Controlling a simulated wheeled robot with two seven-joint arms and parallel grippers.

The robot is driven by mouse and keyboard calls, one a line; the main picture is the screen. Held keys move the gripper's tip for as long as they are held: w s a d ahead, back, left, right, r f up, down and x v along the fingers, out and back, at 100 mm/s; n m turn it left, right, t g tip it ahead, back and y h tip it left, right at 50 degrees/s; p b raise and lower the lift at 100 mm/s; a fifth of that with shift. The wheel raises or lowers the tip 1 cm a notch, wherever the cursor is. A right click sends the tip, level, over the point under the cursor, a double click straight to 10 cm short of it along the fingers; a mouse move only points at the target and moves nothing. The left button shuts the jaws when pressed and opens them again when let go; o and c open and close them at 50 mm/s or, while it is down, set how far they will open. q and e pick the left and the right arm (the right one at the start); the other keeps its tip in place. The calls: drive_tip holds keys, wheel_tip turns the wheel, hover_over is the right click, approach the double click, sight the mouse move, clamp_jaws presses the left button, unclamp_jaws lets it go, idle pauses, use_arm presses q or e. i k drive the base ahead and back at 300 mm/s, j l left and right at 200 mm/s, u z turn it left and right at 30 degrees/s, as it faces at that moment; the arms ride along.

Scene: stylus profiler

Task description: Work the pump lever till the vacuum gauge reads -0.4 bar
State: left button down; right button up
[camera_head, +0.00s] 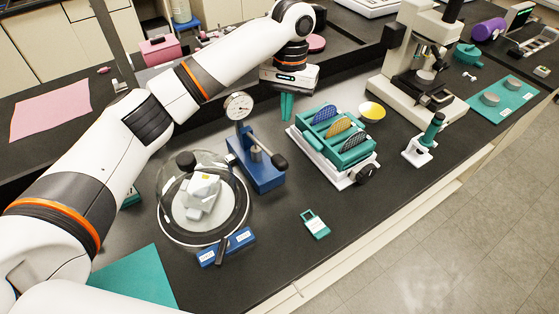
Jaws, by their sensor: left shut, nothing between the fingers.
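The hand pump (262,177) is a blue block with a metal cylinder standing on the bench. Its lever ends in a black knob (280,163) on the right side. The round white vacuum gauge (238,106) stands above the pump's back left; its reading is too small to make out. My left gripper (286,107) has teal fingers, shut with nothing between them. It points down behind and to the right of the gauge, apart from the lever. A clear bell jar (170,215) with a black top knob stands left of the pump, covering a white object (202,195).
A blue block with a black handle (227,247) lies in front of the jar. A teal rack of coloured discs (345,150) stands right of the pump. A microscope (405,65) is behind it. A teal tag (315,224) lies near the front edge, with bare bench around it.

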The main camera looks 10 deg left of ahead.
sight(263, 147)
drive_tip(key=k+l, duration=0.15)
drive_tip(key=k, duration=0.35)
drive_tip(key=k+l, duration=0.1)
drive_tip(key=k, duration=0.4)
drive_tip(key=k+l, duration=0.15)
drive_tip(key=k, duration=0.3)
